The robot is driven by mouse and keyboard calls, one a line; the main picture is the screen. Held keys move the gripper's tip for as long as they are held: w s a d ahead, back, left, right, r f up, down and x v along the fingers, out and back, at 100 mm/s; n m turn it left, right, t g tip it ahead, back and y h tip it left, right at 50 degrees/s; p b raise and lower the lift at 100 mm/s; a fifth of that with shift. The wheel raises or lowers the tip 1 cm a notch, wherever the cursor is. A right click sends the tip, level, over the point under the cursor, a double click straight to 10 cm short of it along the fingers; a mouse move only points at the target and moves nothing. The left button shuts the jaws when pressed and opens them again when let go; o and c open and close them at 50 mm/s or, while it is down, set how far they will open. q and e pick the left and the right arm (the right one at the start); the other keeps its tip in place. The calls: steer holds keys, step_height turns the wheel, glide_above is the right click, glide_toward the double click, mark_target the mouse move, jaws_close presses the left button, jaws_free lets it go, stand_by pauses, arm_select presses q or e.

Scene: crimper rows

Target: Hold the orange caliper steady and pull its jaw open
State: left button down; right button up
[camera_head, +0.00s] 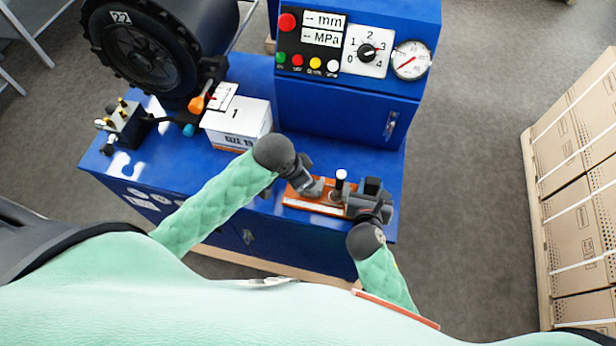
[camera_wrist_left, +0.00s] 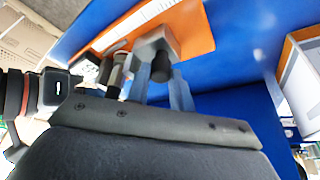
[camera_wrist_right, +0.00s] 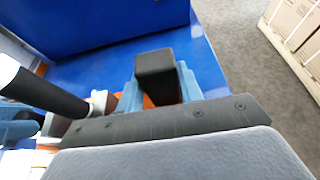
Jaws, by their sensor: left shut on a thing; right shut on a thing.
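The orange caliper (camera_head: 318,208) lies on the blue bench top in the head view, with a white scale strip along its near side. It also shows at the top of the left wrist view (camera_wrist_left: 197,32). My left gripper (camera_head: 313,188) is at its left part, with blue fingers shut around a grey block with a dark knob (camera_wrist_left: 156,48). My right gripper (camera_head: 374,194) is at its right end, shut on a dark block (camera_wrist_right: 157,76). A white-topped post (camera_head: 340,178) stands between the grippers. The gripped parts are partly hidden by the fingers.
A blue control cabinet (camera_head: 340,105) with a dial and gauge stands behind the caliper. A large black wheel-like crimper head (camera_head: 150,45) is at the back left. Cartons (camera_head: 580,150) stand at the right.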

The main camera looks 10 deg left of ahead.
arm_select(q)
steer(key=c, duration=1.5)
jaws_free()
steer(key=v, duration=1.2)
arm_select(e)
steer(key=o, duration=1.2)
steer(key=shift+c, duration=0.2)
